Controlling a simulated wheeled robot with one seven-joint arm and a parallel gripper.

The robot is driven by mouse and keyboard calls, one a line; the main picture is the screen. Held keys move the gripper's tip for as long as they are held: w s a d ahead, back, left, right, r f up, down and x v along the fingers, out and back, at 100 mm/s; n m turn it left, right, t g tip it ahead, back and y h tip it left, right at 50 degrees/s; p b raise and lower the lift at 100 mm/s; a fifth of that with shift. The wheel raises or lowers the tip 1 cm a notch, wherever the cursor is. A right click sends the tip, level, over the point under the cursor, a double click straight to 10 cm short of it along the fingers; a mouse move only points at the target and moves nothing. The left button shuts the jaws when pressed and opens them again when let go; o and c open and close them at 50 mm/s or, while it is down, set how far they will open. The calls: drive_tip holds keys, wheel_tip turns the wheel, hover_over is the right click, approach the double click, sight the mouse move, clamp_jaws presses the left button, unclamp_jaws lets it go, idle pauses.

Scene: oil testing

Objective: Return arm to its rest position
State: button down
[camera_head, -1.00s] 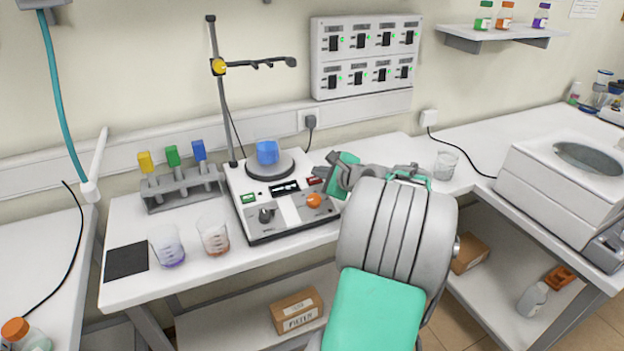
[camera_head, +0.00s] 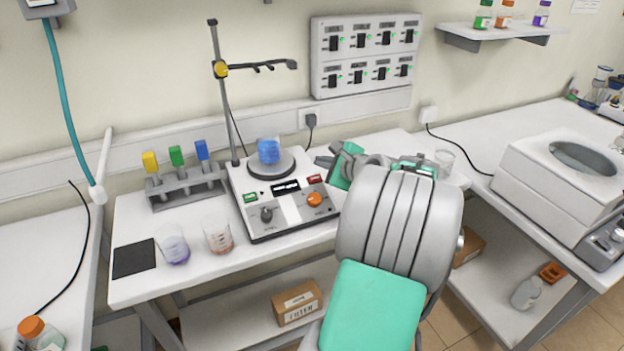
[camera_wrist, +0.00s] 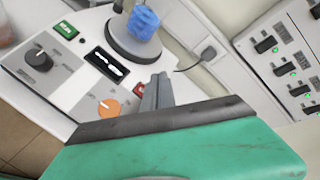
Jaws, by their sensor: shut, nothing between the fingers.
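My gripper (camera_head: 328,162) shows in the head view at the right edge of the hotplate stirrer (camera_head: 258,222), partly hidden by my own arm. In the wrist view its fingers (camera_wrist: 157,92) are together with nothing between them, in front of the stirrer's panel (camera_wrist: 60,85). My arm reaches up from the bottom of the head view, bent, with its grey joint and green link in front of the bench. A blue-filled beaker (camera_head: 269,151) stands on the stirrer's round plate, apart from my gripper; it also shows at the top of the wrist view (camera_wrist: 143,22).
A clear beaker (camera_head: 445,161) stands just right of my wrist. Two beakers, one purple (camera_head: 173,246) and one reddish (camera_head: 218,238), stand left of the stirrer.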

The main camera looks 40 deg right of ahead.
drive_tip(key=a+f+n+g+y, duration=0.2)
drive_tip(key=a+n+g, duration=0.3)
drive_tip(key=a+n, duration=1.35)
drive_tip(key=s+a+f+n+g, duration=0.3)
drive_tip(key=s+a+n, duration=0.6)
drive_tip(key=s+a, duration=0.7)
drive_tip(key=shift+a+f+g, duration=0.15)
drive_tip(key=shift+a+g, duration=0.55)
drive_tip(key=shift+a, duration=0.35)
